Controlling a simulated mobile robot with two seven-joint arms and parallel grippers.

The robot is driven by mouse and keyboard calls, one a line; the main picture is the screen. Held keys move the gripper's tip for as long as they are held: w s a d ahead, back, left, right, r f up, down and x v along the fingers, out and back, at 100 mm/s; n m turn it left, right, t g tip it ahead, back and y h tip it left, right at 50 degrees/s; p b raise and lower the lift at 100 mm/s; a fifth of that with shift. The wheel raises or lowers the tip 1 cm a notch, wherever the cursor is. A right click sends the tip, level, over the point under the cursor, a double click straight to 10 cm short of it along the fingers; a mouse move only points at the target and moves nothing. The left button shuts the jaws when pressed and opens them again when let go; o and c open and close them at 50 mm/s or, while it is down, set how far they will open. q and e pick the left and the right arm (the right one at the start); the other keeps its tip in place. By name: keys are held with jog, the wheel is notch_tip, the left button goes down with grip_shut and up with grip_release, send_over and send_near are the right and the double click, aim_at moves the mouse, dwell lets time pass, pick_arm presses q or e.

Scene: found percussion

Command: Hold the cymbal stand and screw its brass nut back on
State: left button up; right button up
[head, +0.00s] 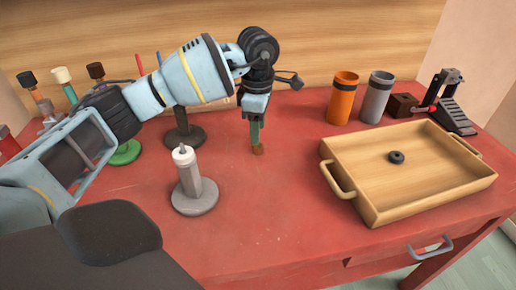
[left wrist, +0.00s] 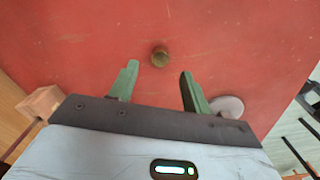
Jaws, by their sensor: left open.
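A small brass-brown nut (head: 258,150) sits on the red table top, just below my left gripper (head: 256,143). The left gripper points down with its green fingers apart and empty. In the left wrist view the round nut (left wrist: 160,56) lies just beyond the gap between the fingertips (left wrist: 159,69), not visibly touched by either. A grey stand (head: 189,179) with a round base and a pale narrow top stands upright at front left; I cannot tell for sure that it is the cymbal stand. A grey disc (left wrist: 228,105) shows partly behind one finger. My right gripper is out of view.
A wooden tray (head: 440,163) with a small black ring (head: 396,157) stands at right. Orange (head: 343,98) and grey (head: 377,97) cups and a black pedal (head: 448,103) are behind it. A dark stand (head: 184,137) and a green base (head: 125,153) lie left. The front middle is clear.

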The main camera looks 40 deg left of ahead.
pick_arm(q)
jog(key=shift+f, duration=2.6)
jog(key=c, duration=1)
jog(key=shift+r, duration=0.15)
notch_tip(320, 180, up, 10)
jog(key=shift+f, duration=0.15)
